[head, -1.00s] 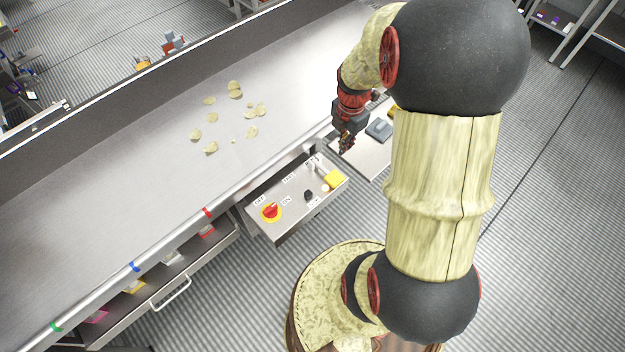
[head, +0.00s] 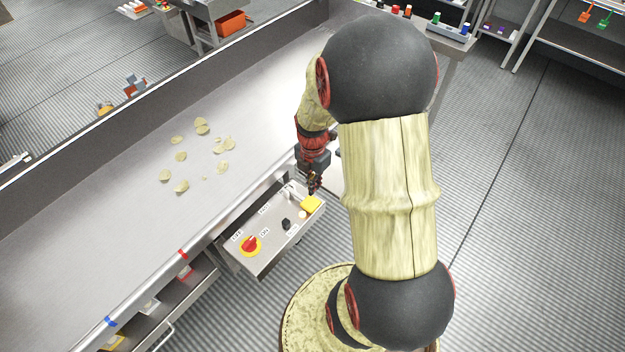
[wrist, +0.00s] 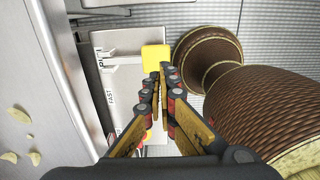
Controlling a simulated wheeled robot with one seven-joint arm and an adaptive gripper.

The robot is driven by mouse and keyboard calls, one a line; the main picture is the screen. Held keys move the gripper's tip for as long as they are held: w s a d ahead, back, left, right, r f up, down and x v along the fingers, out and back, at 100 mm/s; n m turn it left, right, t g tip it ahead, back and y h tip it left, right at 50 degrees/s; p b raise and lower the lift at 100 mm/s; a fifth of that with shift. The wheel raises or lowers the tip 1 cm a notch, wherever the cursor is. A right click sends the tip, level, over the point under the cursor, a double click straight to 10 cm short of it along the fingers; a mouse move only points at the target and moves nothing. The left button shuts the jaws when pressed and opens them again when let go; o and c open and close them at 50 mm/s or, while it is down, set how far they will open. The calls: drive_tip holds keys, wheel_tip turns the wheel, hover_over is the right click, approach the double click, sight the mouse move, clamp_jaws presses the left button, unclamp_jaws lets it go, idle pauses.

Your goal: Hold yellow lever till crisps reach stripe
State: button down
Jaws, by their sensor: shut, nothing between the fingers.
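The yellow lever (head: 311,203) has a block-shaped handle at the right end of a grey control box (head: 262,258). It also shows in the wrist view (wrist: 155,54), just beyond my fingertips. My gripper (head: 315,188) is shut and empty, right above the lever; I cannot tell whether it touches it. Several pale crisps (head: 181,187) lie scattered on the steel belt (head: 110,215), left of and behind the box. A red stripe (head: 183,253) and a blue stripe (head: 110,321) mark the belt's front rail, nearer the lower left than the crisps.
A red knob on a yellow disc (head: 250,244) and a small black knob (head: 286,224) sit on the box. Drawers with coloured items (head: 150,305) are under the rail. In the wrist view a brown ribbed round body (wrist: 265,110) stands right of my fingers.

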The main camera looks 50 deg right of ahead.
sight(314, 205)
wheel_tip(314, 205, down, 8)
drive_tip(key=shift+r+b, duration=0.1)
drive_tip(key=shift+b, duration=0.7)
drive_tip(key=shift+s+f, duration=0.2)
drive_tip(key=shift+f, duration=0.5)
drive_tip(key=shift+s+f, duration=0.15)
drive_tip(key=shift+f, duration=0.55)
drive_tip(key=shift+s, duration=0.15)
idle(0.9)
